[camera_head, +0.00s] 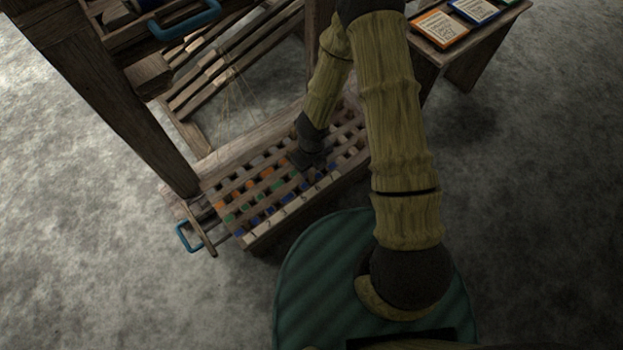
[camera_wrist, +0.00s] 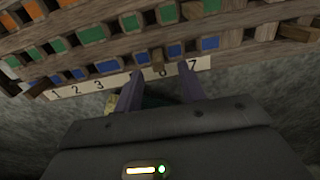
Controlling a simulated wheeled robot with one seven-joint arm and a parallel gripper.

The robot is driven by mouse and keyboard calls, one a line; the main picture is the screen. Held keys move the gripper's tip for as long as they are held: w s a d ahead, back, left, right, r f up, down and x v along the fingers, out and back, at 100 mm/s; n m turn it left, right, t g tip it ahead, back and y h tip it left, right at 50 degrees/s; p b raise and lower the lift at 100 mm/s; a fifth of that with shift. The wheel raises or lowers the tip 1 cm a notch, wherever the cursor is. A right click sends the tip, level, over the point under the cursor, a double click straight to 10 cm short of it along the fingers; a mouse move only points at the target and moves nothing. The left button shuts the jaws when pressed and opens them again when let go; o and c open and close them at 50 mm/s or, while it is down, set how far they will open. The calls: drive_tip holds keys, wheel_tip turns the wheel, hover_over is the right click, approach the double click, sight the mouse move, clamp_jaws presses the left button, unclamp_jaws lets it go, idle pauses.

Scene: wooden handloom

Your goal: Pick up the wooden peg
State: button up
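My gripper (camera_wrist: 159,84) is open, its two purple-grey fingers apart below the numbered strip in the wrist view. A small wooden peg (camera_wrist: 157,59) sticks out of the rack's lowest row near the number 6, just beyond the gap between the fingertips. No contact with the fingers shows. Other wooden pieces jut out at the rack's left end (camera_wrist: 37,88) and right side (camera_wrist: 299,31). In the head view my gripper (camera_head: 310,168) is over the rack and hides part of it; the peg cannot be made out there.
The slatted wooden rack (camera_head: 225,187) has orange, green and blue squares and a number strip (camera_wrist: 104,85). A blue handle (camera_head: 187,237) is at its left end. Loom posts (camera_head: 105,95) rise at left. A side table (camera_head: 470,42) with framed cards stands upper right. Floor at right is clear.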

sight(312, 175)
wheel_tip(312, 175, down, 4)
drive_tip(key=b, duration=0.2)
drive_tip(key=shift+s+f+b, duration=0.1)
drive_tip(key=shift+f+b, duration=0.15)
drive_tip(key=shift+b, duration=0.1)
drive_tip(key=shift+r, duration=0.1)
clamp_jaws()
